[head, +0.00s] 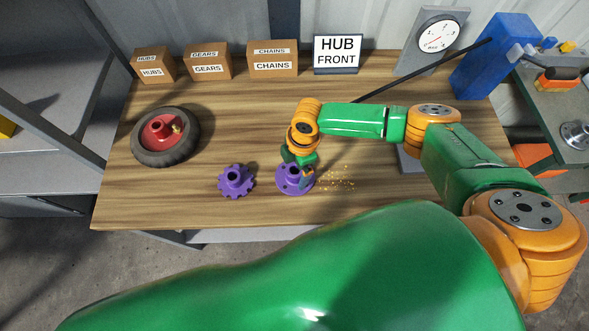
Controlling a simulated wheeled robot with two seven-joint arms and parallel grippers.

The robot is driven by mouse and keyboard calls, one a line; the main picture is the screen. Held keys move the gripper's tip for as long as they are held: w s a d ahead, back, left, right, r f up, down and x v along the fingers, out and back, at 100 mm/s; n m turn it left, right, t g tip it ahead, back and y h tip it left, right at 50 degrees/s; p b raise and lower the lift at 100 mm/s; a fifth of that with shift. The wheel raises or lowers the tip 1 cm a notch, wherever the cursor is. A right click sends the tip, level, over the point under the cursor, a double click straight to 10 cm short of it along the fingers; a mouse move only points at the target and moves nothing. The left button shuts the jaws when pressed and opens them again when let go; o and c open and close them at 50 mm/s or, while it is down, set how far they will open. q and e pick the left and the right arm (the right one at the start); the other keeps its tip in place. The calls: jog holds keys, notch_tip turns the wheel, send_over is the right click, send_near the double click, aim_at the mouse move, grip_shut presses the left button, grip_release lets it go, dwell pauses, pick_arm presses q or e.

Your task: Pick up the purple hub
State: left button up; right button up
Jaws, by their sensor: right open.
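The purple hub (284,186) lies on the wooden bench near its front edge, a round flange with a raised centre. My right gripper (302,168) is directly over the hub, pointing down and open. It hides part of the hub's top and back; I cannot tell whether the fingers touch it. My left gripper is not in view.
A purple gear (236,182) lies just left of the hub. A black wheel with a red centre (165,137) is further left. Cardboard boxes (208,62) and a "HUB FRONT" sign (337,54) line the back. Small golden bits (338,180) lie right of the hub.

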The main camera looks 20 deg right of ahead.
jog(key=shift+s+a+f, duration=0.1)
jog(key=shift+f, duration=0.6)
grip_shut()
jog(key=shift+w, duration=0.2)
